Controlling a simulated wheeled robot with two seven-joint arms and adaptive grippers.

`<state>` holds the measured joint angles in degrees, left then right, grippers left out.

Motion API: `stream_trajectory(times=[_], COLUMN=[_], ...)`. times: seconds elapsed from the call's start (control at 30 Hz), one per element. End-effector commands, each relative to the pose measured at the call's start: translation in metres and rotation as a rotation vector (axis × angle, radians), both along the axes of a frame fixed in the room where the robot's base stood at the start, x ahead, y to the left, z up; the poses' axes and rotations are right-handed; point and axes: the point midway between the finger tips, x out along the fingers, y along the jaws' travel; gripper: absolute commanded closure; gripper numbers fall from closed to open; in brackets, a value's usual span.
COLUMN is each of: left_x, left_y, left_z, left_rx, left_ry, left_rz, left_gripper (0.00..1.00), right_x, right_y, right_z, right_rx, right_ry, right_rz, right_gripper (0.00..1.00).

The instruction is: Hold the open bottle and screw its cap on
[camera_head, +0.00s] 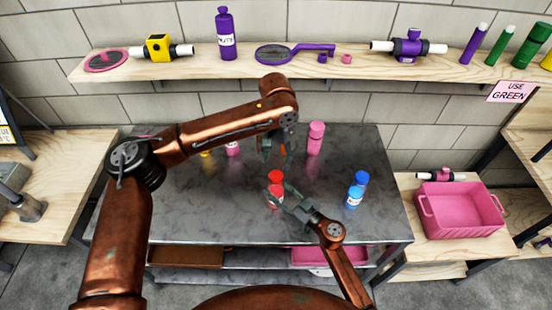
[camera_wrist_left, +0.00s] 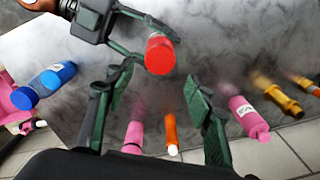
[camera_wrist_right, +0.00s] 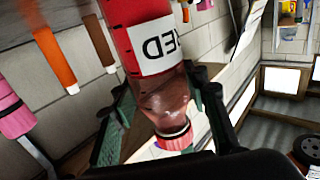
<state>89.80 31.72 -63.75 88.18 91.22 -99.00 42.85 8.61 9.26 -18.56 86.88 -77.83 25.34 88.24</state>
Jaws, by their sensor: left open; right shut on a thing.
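A red bottle (camera_head: 276,199) with a white label stands upright on the grey table. Its label also shows in the right wrist view (camera_wrist_right: 158,45). A red cap (camera_head: 275,177) sits on its neck; the right wrist view shows the ribbed cap (camera_wrist_right: 175,138) at the neck, and the left wrist view shows its round top (camera_wrist_left: 160,55). I cannot tell how tight it is. My right gripper (camera_head: 281,196) is shut on the bottle's body. My left gripper (camera_head: 277,156) is open and empty above the cap, pointing down, its fingers apart from it.
A pink crate (camera_head: 460,234) is on the right bench. The table's front left is clear.

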Motion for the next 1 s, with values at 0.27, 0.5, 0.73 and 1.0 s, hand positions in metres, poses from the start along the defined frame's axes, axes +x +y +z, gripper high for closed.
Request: stream_trajectory(times=[0.27, 0.5, 0.73, 1.0], left_x=[0.0, 0.0, 0.0, 0.0], left_y=[0.0, 0.0, 0.0, 0.0], left_z=[0.001, 0.001, -0.01, -0.05], left_rx=[-0.001, -0.001, -0.001, 0.001], left_ry=[0.0, 0.0, 0.003, 0.003], left_rz=[0.158, 0.161, 0.16, 0.159], left_gripper=[0.51, 0.51, 0.51, 0.51], right_x=[0.0, 0.0, 0.0, 0.0], right_y=[0.0, 0.0, 0.0, 0.0], right_z=[0.0, 0.0, 0.0, 0.0], right_rx=[0.0, 0.0, 0.0, 0.0], right_ry=[0.0, 0.0, 0.0, 0.0], right_rz=[-0.001, -0.001, -0.001, -0.001], right_gripper=[1.0, 1.0, 1.0, 1.0])
